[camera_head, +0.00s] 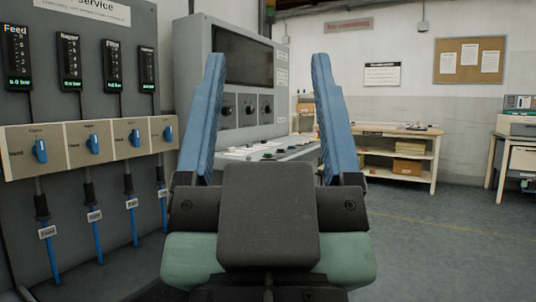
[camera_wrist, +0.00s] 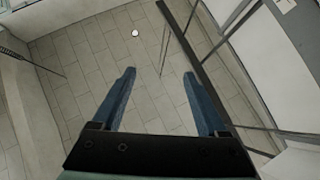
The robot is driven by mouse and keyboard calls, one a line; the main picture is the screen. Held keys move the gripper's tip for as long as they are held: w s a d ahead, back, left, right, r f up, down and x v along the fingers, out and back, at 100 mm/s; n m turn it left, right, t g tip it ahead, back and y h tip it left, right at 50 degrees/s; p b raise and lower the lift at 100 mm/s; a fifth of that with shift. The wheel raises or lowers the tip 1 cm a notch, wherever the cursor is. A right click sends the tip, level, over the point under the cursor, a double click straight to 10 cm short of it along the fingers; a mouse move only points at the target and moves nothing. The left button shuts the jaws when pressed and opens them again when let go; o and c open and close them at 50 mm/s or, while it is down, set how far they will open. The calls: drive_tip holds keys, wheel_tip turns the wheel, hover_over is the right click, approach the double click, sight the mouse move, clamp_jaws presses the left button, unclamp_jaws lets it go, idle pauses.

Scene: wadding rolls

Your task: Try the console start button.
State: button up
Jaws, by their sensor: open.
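The grey console (camera_head: 235,85) stands ahead, with a dark screen (camera_head: 243,57) and several dark knobs below it. Its sloped desk (camera_head: 290,151) shows between my fingers. A small green button (camera_head: 268,156) sits on the desk; its label is too small to read, so I cannot tell whether it is the start button. My gripper (camera_head: 268,120) is open and empty, with two blue fingers spread wide in front of the console, apart from it as far as I can tell. The wrist view shows the open fingers (camera_wrist: 158,85) over tiled surface, with no button in sight.
A grey service panel (camera_head: 90,110) with blue valve knobs and hoses stands close on the left. A wooden shelf bench (camera_head: 400,155) is at the back right, and another table (camera_head: 515,150) at the far right. The floor (camera_head: 440,235) on the right is clear.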

clamp_jaws()
idle(1.4)
